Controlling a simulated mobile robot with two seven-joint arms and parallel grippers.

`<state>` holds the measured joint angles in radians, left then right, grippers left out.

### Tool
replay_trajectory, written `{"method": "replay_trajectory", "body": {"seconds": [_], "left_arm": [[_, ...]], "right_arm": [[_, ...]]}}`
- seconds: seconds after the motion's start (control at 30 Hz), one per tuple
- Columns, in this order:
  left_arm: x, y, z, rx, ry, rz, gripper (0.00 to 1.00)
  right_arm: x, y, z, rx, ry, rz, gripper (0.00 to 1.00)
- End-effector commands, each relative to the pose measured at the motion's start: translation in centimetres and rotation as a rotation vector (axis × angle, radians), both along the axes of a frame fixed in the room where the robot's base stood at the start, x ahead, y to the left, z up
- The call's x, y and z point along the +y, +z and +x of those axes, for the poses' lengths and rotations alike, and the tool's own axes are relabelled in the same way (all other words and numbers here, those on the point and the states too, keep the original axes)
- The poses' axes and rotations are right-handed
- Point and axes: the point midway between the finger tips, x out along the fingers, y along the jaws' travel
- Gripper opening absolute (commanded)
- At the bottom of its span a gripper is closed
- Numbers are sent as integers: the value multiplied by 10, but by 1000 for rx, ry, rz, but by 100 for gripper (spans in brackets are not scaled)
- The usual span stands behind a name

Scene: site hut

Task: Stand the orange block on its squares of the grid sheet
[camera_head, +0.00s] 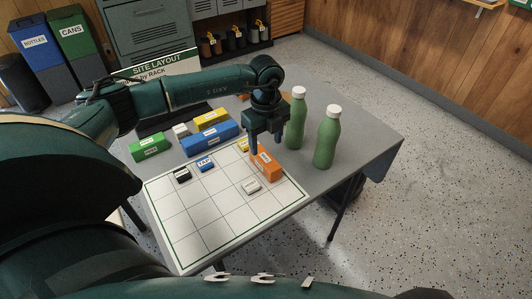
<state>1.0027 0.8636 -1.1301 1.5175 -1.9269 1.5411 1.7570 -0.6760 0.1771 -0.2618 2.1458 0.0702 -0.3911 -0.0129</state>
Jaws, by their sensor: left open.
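The orange block (267,167) stands near the right edge of the white grid sheet (195,227), toward its back right corner. Its white label shows on top. My left gripper (265,147) points down directly above and behind the block. It is open, with its fingers close to the block's far end; I cannot tell whether they touch it. The squares under the block are hidden by it. My right gripper does not show.
A white piece (251,186), a blue piece (205,164) and a black piece (182,175) lie on the sheet. A yellow piece (243,145) is left of the gripper. Green (150,147), blue (210,138) and yellow (212,119) blocks lie behind. Two green bottles (327,138) stand close on the right.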

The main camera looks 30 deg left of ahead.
Motion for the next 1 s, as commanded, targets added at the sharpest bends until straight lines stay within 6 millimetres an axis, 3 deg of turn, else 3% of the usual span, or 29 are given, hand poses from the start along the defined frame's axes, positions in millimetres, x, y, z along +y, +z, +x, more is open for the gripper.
{"method": "replay_trajectory", "body": {"seconds": [0.1,0.23,0.43,0.53,0.57,0.67,0.77,0.8,0.9,1.0], "left_arm": [[0,23,0,-3,0,1,58],[0,39,0,-1,0,1,58],[0,46,-1,1,-2,-1,58],[-18,38,-5,9,-45,-58,58],[-29,32,-8,14,-72,-96,58],[-91,11,-28,26,-207,-317,58],[-180,2,-65,8,-348,-687,58],[-215,7,-81,-19,-377,-860,58],[-278,37,-108,-132,-343,-1256,58],[-306,71,-115,-290,-158,-1569,58]], "right_arm": [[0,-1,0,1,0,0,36],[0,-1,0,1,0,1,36],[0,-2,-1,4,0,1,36],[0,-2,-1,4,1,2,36],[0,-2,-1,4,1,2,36],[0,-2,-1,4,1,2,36],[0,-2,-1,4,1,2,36],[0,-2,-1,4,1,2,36],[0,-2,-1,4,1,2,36],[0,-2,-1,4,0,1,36]]}}
